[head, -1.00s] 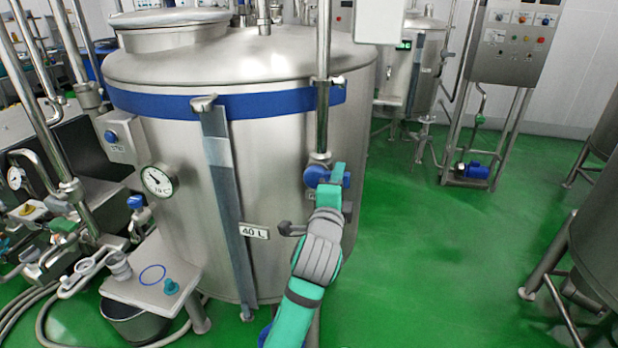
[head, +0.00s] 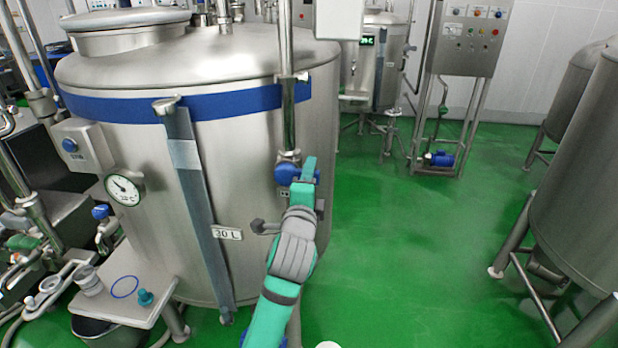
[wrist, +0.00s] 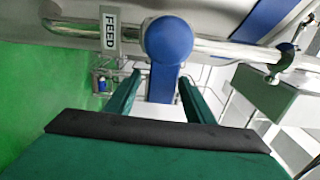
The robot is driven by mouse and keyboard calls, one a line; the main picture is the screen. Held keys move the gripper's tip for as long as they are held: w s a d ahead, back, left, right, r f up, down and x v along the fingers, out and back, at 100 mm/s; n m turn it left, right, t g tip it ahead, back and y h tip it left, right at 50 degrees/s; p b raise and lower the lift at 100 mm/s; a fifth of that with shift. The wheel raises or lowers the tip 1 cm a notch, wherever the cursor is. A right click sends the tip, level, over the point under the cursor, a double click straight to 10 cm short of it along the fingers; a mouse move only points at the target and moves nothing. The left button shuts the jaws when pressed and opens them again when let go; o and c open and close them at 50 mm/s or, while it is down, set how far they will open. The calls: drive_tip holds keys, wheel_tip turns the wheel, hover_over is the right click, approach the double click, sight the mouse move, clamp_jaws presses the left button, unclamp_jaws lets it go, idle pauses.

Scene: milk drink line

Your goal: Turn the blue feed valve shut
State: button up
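The blue feed valve (head: 286,174) sits on the vertical steel pipe at the front right of the big tank. In the wrist view its round blue hub (wrist: 168,40) is beside a tag reading FEED (wrist: 110,32). A flat blue handle (wrist: 162,84) runs from the hub down between my fingers. My gripper (head: 304,176) is at the valve in the head view and partly hides the handle. In the wrist view my gripper (wrist: 160,88) has its two green fingers apart, one on each side of the handle, with gaps showing on both sides.
The big steel tank (head: 240,140) fills the left. A dark lever (head: 262,227) sticks out just below the valve. A small steel stand (head: 105,300) is at lower left. Another tank (head: 590,200) stands at right. The green floor (head: 400,240) between them is clear.

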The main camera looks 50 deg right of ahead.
drive_tip(key=v, duration=1.1)
drive_tip(key=shift+r, duration=0.1)
idle(0.5)
